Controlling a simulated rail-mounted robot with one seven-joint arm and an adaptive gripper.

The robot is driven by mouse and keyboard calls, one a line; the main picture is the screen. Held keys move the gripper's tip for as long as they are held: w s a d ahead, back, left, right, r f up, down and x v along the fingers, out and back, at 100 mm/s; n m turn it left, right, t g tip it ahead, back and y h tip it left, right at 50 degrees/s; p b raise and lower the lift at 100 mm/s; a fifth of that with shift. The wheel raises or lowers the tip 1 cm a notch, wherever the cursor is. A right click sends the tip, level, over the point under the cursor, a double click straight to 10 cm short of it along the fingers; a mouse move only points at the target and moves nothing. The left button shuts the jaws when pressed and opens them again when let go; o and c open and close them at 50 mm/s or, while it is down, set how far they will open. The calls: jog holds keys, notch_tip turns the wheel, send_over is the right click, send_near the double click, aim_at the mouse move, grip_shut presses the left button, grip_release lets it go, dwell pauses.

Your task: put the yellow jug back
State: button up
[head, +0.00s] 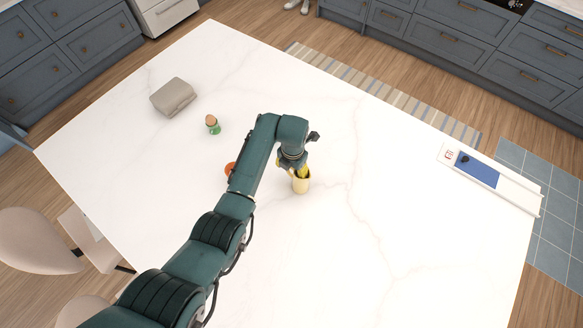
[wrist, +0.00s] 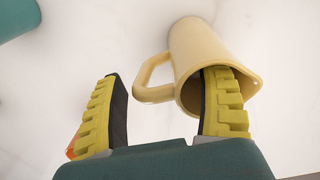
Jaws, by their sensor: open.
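The yellow jug (head: 301,186) stands on the white table, near the middle, right under the end of my arm. In the wrist view the jug (wrist: 198,45) has its mouth toward me and its handle to the left. My gripper (head: 299,168) is open at the jug's top. In the wrist view one yellow finger overlaps the jug's mouth and seems to reach inside it. The other finger is left of the handle, so the handle and near wall lie between the fingers of my gripper (wrist: 166,78). Whether either finger touches the jug cannot be told.
An orange thing (head: 230,169) is partly hidden by my arm. An egg-like item in a green holder (head: 213,127) and a grey-beige box-like thing (head: 173,97) lie farther left. A white tray-like board (head: 517,191) with a blue panel is at the right edge. The table between is clear.

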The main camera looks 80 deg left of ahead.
notch_tip(320, 180, up, 12)
jog(key=shift+d+r, duration=0.15)
jog(key=shift+w, duration=0.15)
jog(key=w+d+r+m+t+y, duration=0.2)
jog(key=w+d+r+m+t, duration=0.1)
jog(key=w+d+r+m, duration=0.25)
jog(key=w+d+r+m+t+y, duration=0.1)
jog(key=w+d+r+m+t, duration=0.1)
jog(key=w+r+m, duration=0.35)
jog(key=w+d+r+m+t+y, duration=0.2)
jog(key=w+d+r+m+t, duration=0.15)
jog(key=w+m, duration=0.45)
jog(key=w+d+r+m+t, duration=0.3)
jog(key=d+r+m, duration=0.2)
jog(key=d+r, duration=0.15)
jog(key=w+d+r+m+t, duration=0.2)
jog(key=w+d+r+m, duration=0.15)
jog(key=d+r, duration=0.35)
jog(key=s+d+r+m+t+h, duration=0.35)
jog(key=s+d+r+m, duration=0.25)
jog(key=d+r+m, duration=0.4)
jog(key=s+d+r+m+t+h, duration=0.3)
jog(key=s+d+r+m+t, duration=0.35)
jog(key=d, duration=0.45)
notch_tip(320, 180, up, 12)
jog(key=g+p, duration=0.1)
jog(key=p, duration=1)
jog(key=shift+w+f+m+y, duration=0.2)
jog(key=shift+w+m+y, duration=0.1)
jog(key=shift+w+y, duration=0.15)
